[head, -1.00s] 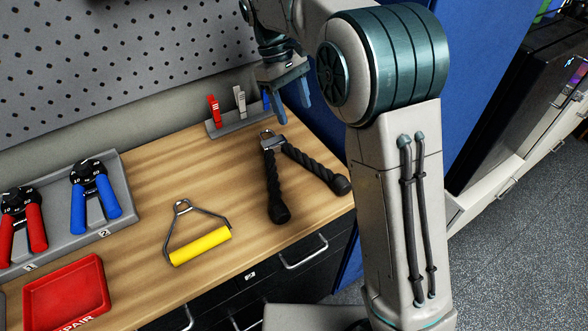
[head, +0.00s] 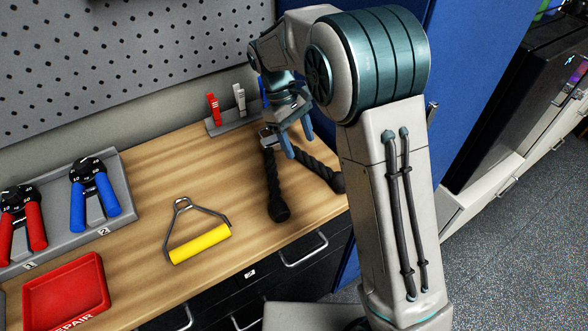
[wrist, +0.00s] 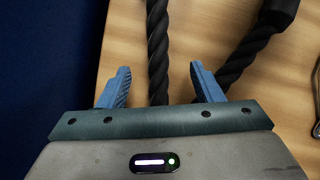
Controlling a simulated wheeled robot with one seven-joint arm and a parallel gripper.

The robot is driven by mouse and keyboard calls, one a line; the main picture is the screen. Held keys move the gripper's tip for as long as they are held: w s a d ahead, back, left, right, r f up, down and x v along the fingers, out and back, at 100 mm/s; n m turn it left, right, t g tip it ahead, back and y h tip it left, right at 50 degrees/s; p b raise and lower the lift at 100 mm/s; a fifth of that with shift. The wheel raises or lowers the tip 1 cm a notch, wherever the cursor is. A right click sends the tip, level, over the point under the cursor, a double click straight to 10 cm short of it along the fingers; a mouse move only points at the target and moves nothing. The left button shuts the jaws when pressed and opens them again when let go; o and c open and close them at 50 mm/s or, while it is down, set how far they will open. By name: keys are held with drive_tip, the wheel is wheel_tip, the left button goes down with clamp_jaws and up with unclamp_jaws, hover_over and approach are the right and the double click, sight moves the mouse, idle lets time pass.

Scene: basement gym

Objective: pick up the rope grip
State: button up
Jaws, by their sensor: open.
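The rope grip (head: 272,186) is a black twisted rope with two strands, thick end stoppers and a metal link at the top. It lies on the wooden bench near its right end, strands spread apart. In the wrist view one rope strand (wrist: 158,50) runs between my open fingertips, and the other slants up to a dark stopper at top right. My gripper (head: 297,146) is open, above the upper part of the rope grip, and hides part of it. Its blue fingers also show in the wrist view (wrist: 161,88). I cannot tell the height left above the rope.
A yellow-handled grip (head: 200,244) lies left on the wooden bench (head: 150,275). Hand grippers sit in a grey tray (head: 125,200), with a red tray (head: 65,290) in front. A small rack of clips (head: 232,122) and a pegboard (head: 120,60) stand behind.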

sight(304, 154)
drive_tip(key=shift+x, duration=1.95)
drive_tip(key=shift+s+d, duration=0.1)
drive_tip(key=shift+s, duration=0.05)
drive_tip(key=c, duration=1.3)
drive_tip(key=shift+r, duration=0.1)
clamp_jaws()
drive_tip(key=shift+r, duration=0.1)
